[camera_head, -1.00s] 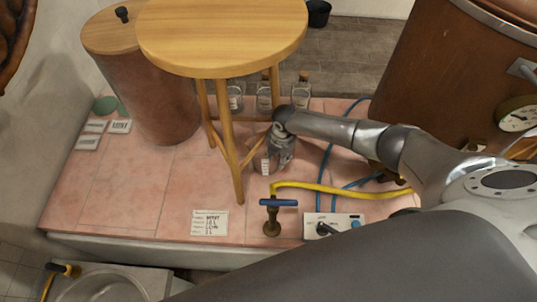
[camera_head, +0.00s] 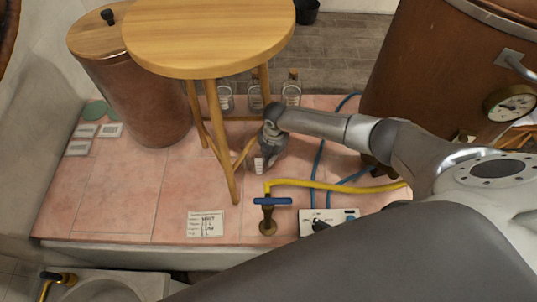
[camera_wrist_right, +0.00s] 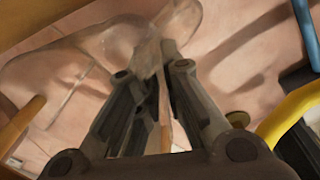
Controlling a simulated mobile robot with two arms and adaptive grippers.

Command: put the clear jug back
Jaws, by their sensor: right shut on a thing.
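The clear jug (camera_wrist_right: 85,55) shows in the right wrist view as a see-through shape at upper left, reaching to my fingertips. My right gripper (camera_wrist_right: 158,55) is shut on a clear part of it; whether this is the handle I cannot tell. In the head view my right gripper (camera_head: 266,158) points down beside the wooden stool's legs, above the pink tiles. A small white marked patch (camera_head: 258,165) shows beside the fingers there; the jug is otherwise hard to make out. Whether the jug touches the tiles I cannot tell. My left gripper is not in view.
A round wooden stool (camera_head: 205,35) stands left of my right gripper. Several corked glass bottles (camera_head: 291,92) stand behind it. A yellow hose (camera_head: 335,187), a blue-handled valve (camera_head: 270,212) and a white control box (camera_head: 330,220) lie near. Tiles (camera_head: 130,195) at front left are mostly clear.

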